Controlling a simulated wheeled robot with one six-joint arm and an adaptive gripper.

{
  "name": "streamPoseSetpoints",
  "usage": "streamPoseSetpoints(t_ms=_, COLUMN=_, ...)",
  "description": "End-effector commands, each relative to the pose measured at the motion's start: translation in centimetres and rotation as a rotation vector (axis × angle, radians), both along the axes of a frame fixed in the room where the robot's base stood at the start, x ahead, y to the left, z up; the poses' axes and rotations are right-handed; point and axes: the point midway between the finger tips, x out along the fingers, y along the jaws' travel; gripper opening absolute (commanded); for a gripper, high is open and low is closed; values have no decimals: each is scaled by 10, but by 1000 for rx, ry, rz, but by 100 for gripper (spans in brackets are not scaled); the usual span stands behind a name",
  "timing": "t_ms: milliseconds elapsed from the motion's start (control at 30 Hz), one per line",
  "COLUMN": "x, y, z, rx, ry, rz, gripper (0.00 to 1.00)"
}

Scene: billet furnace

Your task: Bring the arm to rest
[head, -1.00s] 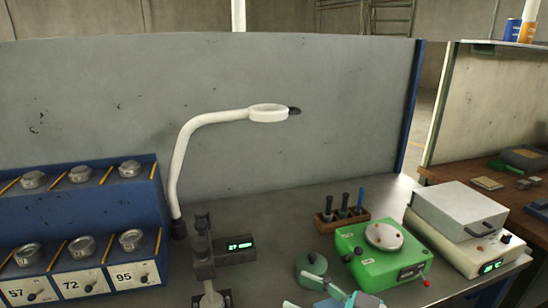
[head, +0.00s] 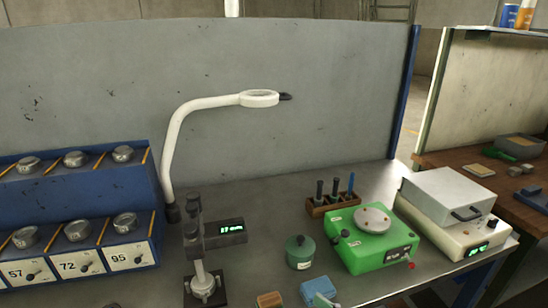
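No part of my arm or gripper can be made out for certain in the head view, so its pose and whether it is open or shut are hidden from me. The workbench (head: 270,208) spreads below the view. A green lidded jar (head: 300,253) stands upright on it, with a blue block (head: 318,290) and a small brown-topped block (head: 270,299) in front, near the bottom edge.
A green machine (head: 372,248) with a round plate and a white boxy device (head: 455,212) stand at the right. A dark stand (head: 203,262), a white magnifier lamp (head: 173,150) and a blue rack (head: 75,212) of metal tins occupy the left. A wooden tool holder (head: 332,203) stands behind.

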Motion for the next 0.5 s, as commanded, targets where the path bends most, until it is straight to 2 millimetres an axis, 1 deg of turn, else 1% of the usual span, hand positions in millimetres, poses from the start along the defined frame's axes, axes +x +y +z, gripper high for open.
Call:
streamPoseSetpoints(t_ms=33, x=-7, y=-3, z=-17, rx=8, ry=34, rz=-41, gripper=60)
streamPoseSetpoints(t_ms=200, x=-29, y=-22, z=-65, rx=22, ry=123, rz=-205, gripper=60)
streamPoseSetpoints(t_ms=367, x=-60, y=-42, z=-104, rx=14, ry=183, rz=-348, gripper=60)
streamPoseSetpoints(t_ms=500, x=-93, y=-59, z=-131, rx=-9, ry=219, rz=-459, gripper=60)
